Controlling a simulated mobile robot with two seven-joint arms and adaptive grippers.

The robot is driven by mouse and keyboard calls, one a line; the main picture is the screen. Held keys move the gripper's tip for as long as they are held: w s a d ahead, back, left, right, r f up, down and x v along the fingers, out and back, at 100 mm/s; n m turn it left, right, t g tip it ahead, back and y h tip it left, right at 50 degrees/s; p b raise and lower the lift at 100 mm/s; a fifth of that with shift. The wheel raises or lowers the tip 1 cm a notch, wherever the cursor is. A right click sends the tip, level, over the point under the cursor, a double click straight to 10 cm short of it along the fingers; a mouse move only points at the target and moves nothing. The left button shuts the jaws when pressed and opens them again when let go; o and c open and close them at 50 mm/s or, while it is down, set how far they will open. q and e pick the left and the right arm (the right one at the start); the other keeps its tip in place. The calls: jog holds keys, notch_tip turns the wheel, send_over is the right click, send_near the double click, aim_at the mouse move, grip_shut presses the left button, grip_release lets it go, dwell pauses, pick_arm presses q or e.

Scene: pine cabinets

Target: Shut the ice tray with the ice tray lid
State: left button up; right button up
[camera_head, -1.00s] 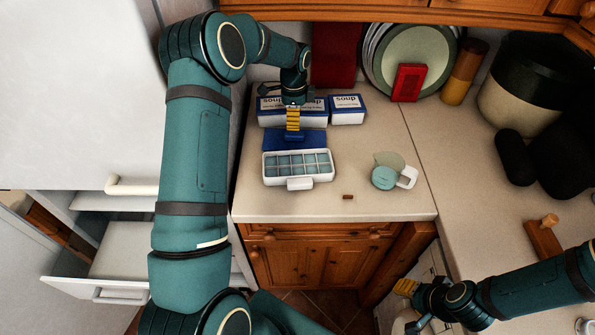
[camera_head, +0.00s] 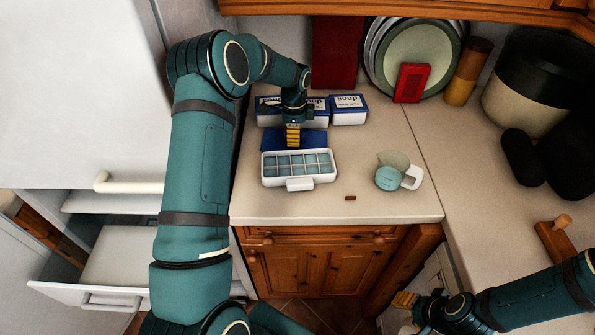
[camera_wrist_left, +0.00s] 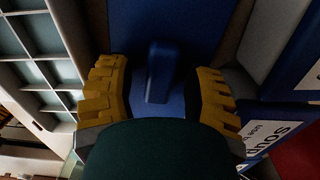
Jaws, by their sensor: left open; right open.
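The white ice tray (camera_head: 288,181) sits on the countertop with several pale blue compartments facing up; it also shows at the left of the left wrist view (camera_wrist_left: 30,75). The blue ice tray lid (camera_head: 318,139) lies flat just behind the tray, apart from its compartments. In the left wrist view the lid's raised blue handle (camera_wrist_left: 158,72) stands between my yellow fingers. My left gripper (camera_head: 293,143) is open over the lid, with a finger on each side of the handle and a gap visible. My right gripper (camera_head: 404,300) is open and empty at the lower right, away from the tray.
Blue-and-white boxes (camera_head: 349,109) stand behind the lid, close to my left gripper. A pale green jug (camera_head: 391,177) and a small brown piece (camera_head: 350,198) are right of the tray. The counter front is mostly clear. A drawer (camera_head: 95,298) is open at left.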

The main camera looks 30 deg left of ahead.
pick_arm(q)
grip_shut()
jog(key=shift+r+p, duration=1.4)
jog(key=shift+r, duration=0.75)
dwell(0.7)
jog(key=shift+r+p, duration=1.65)
jog(key=shift+r, duration=0.85)
jog(key=shift+f, duration=0.1)
jog(key=shift+s+d, duration=0.25)
jog(key=s+d+r+n+b, duration=0.1)
jog(key=s+d+r, duration=0.1)
jog(key=s+d, duration=0.4)
jog(key=s, duration=0.3)
jog(key=shift+d+n, duration=0.2)
jog(key=shift+n, duration=0.1)
